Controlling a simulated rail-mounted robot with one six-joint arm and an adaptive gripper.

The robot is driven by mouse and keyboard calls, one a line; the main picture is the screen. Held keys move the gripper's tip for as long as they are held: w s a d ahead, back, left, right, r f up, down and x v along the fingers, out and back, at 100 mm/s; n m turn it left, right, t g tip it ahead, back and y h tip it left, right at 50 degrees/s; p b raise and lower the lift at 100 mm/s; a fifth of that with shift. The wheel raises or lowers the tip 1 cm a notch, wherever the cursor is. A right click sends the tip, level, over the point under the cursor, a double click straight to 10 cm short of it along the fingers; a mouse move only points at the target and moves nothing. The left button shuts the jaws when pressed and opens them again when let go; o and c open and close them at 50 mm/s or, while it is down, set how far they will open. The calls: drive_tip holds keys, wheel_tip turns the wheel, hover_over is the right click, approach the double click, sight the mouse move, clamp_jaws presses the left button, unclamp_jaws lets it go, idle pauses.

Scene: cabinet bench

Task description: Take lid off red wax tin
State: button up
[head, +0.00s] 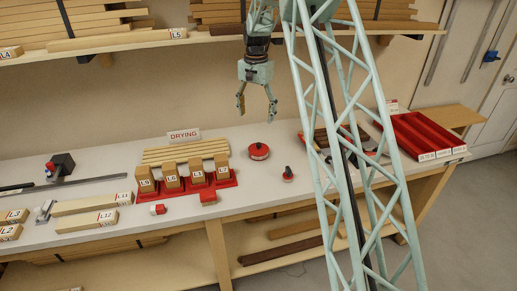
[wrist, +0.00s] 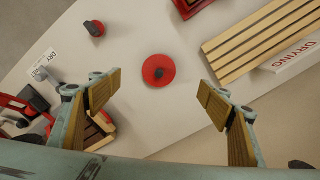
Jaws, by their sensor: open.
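The red wax tin (head: 259,151) stands on the bench right of the drying rack, with its round red lid on and a dark knob on top. In the wrist view the red lid (wrist: 158,70) is seen from above, between and beyond my fingertips. My gripper (head: 257,102) hangs open and empty above the bench, higher than the tin and apart from it. Its two wood-coloured finger pads also show in the wrist view (wrist: 158,92), spread wide.
A small red item with a dark top (head: 288,174) stands right of the tin. The red rack with labelled blocks (head: 197,187) and wooden slats by the DRYING sign (head: 184,135) lie left. Red trays (head: 428,136) are at right. A loaded shelf (head: 130,43) runs above. Bench around the tin is clear.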

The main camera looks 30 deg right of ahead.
drive_tip(key=shift+m, duration=0.3)
drive_tip(key=f, duration=0.1)
drive_tip(key=w+d+f, duration=0.2)
drive_tip(key=f, duration=0.1)
hover_over(259, 143)
drive_tip(key=shift+a+f, duration=0.15)
drive_tip(key=shift+f, duration=4.1)
drive_tip(key=shift+f, duration=0.1)
drive_tip(key=shift+f, duration=2.5)
drive_tip(key=shift+s, duration=0.1)
drive_tip(key=c, duration=2.3)
